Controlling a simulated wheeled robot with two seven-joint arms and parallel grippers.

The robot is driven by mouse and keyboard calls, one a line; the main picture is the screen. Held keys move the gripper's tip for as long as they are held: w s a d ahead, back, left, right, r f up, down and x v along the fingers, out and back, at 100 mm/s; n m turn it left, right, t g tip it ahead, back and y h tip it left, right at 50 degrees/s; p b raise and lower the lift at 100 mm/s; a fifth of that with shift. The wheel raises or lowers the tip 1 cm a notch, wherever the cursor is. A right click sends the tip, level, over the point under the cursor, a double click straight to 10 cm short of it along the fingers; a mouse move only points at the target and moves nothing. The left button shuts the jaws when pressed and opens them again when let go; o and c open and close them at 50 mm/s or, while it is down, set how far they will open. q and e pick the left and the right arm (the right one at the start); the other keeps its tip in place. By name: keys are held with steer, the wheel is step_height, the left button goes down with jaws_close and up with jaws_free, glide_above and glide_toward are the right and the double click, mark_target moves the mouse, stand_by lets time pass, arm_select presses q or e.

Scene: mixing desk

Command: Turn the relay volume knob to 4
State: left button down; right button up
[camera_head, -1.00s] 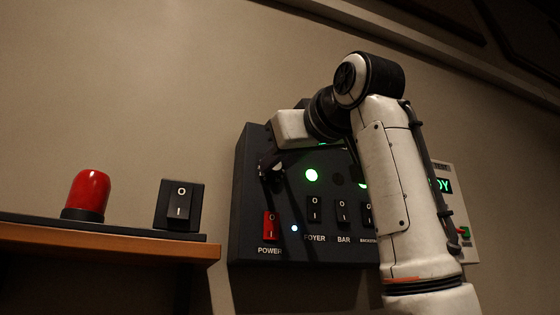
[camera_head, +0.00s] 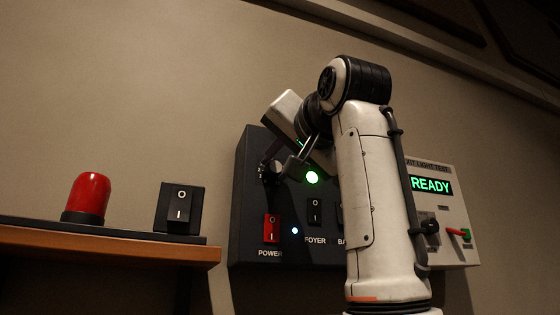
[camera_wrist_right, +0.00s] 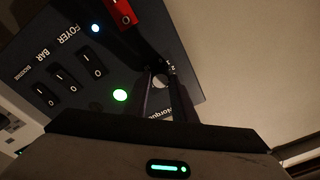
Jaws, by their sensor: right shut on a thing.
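A dark wall panel (camera_head: 250,215) carries a small knob at its upper left, mostly hidden by my right gripper (camera_head: 272,170) in the head view. In the right wrist view the knob (camera_wrist_right: 160,80) shows as a pale round end between the two fingers of my right gripper (camera_wrist_right: 163,98). The gripper is shut on the knob, its body tilted up to the right. The knob's scale and pointer are too covered to read. My left gripper is not in view.
Below the knob is a red power switch (camera_head: 271,228); a lit green lamp (camera_head: 312,177) is to the right. A READY display box (camera_head: 455,245) hangs further right. A wooden shelf (camera_head: 110,245) at left holds a red dome (camera_head: 87,197) and a black switch (camera_head: 180,208).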

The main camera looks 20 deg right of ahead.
steer(key=m+h, duration=0.1)
steer(key=m, duration=0.4)
steer(key=shift+a+m+p, duration=0.1)
steer(key=shift+m+p, duration=0.2)
stand_by(0.4)
steer(key=o, duration=1.1)
steer(key=shift+c, duration=0.2)
